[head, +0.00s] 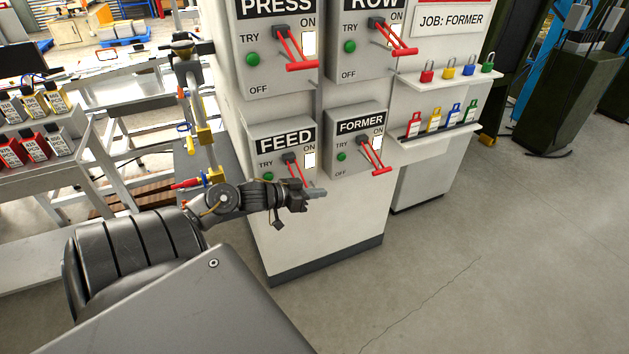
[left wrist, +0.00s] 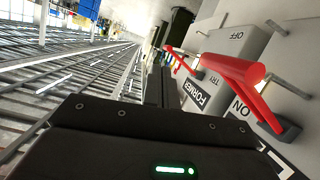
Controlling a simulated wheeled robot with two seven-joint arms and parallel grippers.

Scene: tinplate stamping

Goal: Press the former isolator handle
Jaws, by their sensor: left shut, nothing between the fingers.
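The former isolator (head: 349,167) is a grey box low on the white cabinet, labelled FORMER with ON, TRY and OFF marks. Its red T-shaped handle (head: 382,170) slants out and down from a dark pivot beside the ON mark. My left gripper (head: 317,192) is shut and empty, in front of the cabinet, left of and a little below this handle in the head view. In the left wrist view the shut fingers (left wrist: 160,88) point past the red handle (left wrist: 238,70), which is to their right with a gap visible. My right gripper is out of view.
The feed isolator (head: 272,150) sits just left, behind my gripper. The press (head: 265,75) and row (head: 360,65) isolators are above. Shelves with coloured padlocks (head: 468,70) and tags (head: 434,122) stick out at right. Open floor (head: 470,230) lies at the lower right.

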